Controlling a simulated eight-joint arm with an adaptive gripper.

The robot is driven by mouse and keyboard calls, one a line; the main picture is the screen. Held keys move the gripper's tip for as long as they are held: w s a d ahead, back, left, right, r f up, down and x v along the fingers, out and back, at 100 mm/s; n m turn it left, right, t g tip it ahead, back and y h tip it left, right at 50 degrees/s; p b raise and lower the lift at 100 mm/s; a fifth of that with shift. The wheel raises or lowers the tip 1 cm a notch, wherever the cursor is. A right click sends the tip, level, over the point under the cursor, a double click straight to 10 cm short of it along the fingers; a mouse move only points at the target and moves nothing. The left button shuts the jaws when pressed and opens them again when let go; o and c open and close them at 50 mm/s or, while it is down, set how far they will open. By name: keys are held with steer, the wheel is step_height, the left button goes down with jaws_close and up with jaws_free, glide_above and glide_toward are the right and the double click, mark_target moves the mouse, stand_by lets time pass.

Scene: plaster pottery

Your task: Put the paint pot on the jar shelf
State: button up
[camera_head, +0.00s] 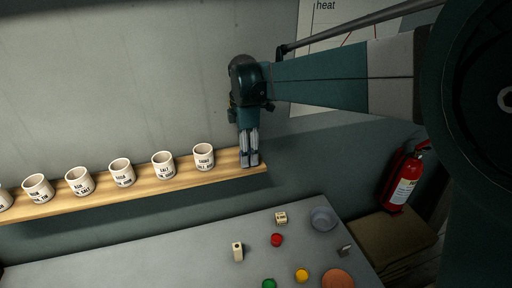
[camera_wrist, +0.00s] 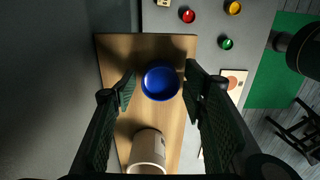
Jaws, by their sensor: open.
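The blue paint pot (camera_wrist: 160,83), seen from above in the wrist view, stands on the wooden jar shelf (camera_wrist: 116,58) close to its end. It is beside a white jar (camera_wrist: 148,147), with a gap between them. My gripper (camera_wrist: 159,80) is open, with one finger on each side of the pot and visible space at both sides. In the head view my gripper (camera_head: 249,163) points down at the right end of the shelf (camera_head: 133,188), just right of the last jar (camera_head: 204,156). The pot is hidden there behind the fingers.
Several labelled white jars (camera_head: 122,172) line the shelf to the left. A fire extinguisher (camera_head: 405,180) hangs right.

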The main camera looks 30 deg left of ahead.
step_height(320, 180, up, 12)
steer(key=shift+f+b, duration=0.2)
steer(key=shift+b, duration=0.2)
stand_by(0.7)
steer(key=shift+d, duration=0.1)
steer(key=s+d+r+m+t+y, duration=0.2)
steer(key=d+m, duration=1.1)
steer(key=d, duration=2.2)
steer(key=s+d+f+m+t, duration=0.1)
steer(key=s+d+f+m, duration=0.3)
steer(key=d, duration=0.4)
steer(key=s+d+f+m+t+h, duration=0.1)
steer(key=s+d+f+m, duration=0.3)
steer(key=d, duration=0.4)
steer(key=s+d+f+m+t+h, duration=0.1)
steer(key=s+d+f+m+t, duration=0.2)
steer(key=s+d+m, duration=0.3)
steer(key=shift+s+d+f, duration=0.6)
steer(key=shift+d+f, duration=0.05)
steer(key=shift+d, duration=0.55)
